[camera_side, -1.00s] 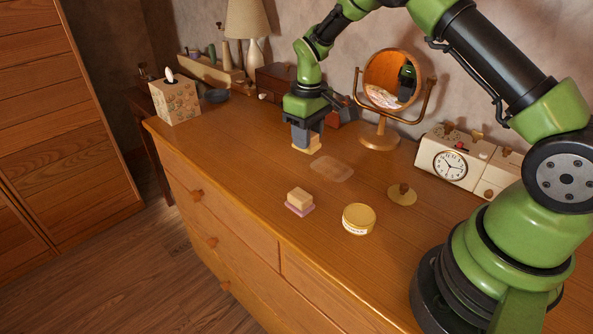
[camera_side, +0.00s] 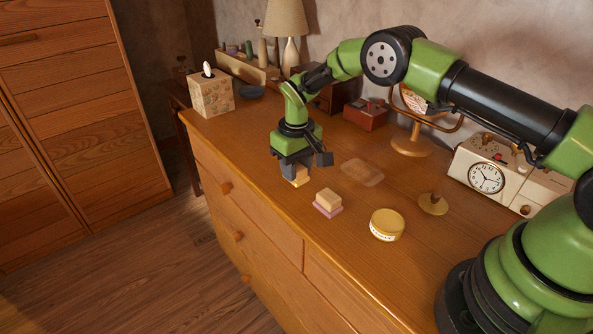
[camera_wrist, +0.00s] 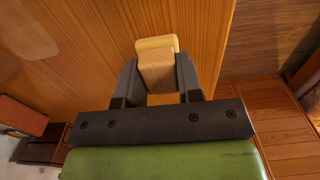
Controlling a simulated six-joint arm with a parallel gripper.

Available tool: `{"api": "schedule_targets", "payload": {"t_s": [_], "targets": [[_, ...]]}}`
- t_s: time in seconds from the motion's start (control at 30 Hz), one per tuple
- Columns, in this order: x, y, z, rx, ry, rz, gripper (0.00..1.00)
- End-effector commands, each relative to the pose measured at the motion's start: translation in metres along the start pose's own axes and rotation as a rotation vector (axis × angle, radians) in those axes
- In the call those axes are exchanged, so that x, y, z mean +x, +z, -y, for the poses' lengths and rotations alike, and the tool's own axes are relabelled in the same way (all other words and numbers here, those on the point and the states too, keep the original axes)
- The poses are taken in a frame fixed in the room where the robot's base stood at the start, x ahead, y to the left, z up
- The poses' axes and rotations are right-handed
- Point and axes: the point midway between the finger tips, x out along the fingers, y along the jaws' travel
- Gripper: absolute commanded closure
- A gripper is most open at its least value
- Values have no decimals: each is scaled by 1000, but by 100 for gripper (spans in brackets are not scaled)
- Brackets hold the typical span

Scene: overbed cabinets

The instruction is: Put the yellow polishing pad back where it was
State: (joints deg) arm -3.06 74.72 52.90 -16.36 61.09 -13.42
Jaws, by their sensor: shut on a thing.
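My gripper (camera_side: 295,168) is shut on the wooden block of the yellow polishing pad (camera_side: 297,181), near the dresser's front edge. In the wrist view, the block sits between the fingers of my gripper (camera_wrist: 157,72), and the yellow pad (camera_wrist: 157,43) shows at its far end. The pad is low over the dresser top (camera_side: 262,141); I cannot tell if it touches. A similar block with a pink-purple pad (camera_side: 328,203) stands just right of it. A pale, dull patch (camera_side: 362,172) lies on the wood behind that block.
A round yellow tin (camera_side: 387,224) and a knobbed brass disc (camera_side: 433,204) stand to the right. A mirror stand (camera_side: 411,143), a clock (camera_side: 486,177) and a reddish box (camera_side: 366,114) line the back. A tissue box (camera_side: 211,95) stands at the left end.

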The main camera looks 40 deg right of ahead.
Motion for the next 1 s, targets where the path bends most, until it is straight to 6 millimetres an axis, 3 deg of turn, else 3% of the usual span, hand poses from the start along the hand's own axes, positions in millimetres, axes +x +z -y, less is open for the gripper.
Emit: {"api": "schedule_targets", "payload": {"t_s": [0.1,0.47,0.5,0.6,0.87,1.0], "targets": [[12,0,0,0,0,0,86],[15,0,0,0,0,0,86],[15,0,0,0,0,-1,62],[15,0,0,0,0,-1,41],[13,0,0,0,0,-1,41],[-3,-1,0,0,0,-5,41]]}}
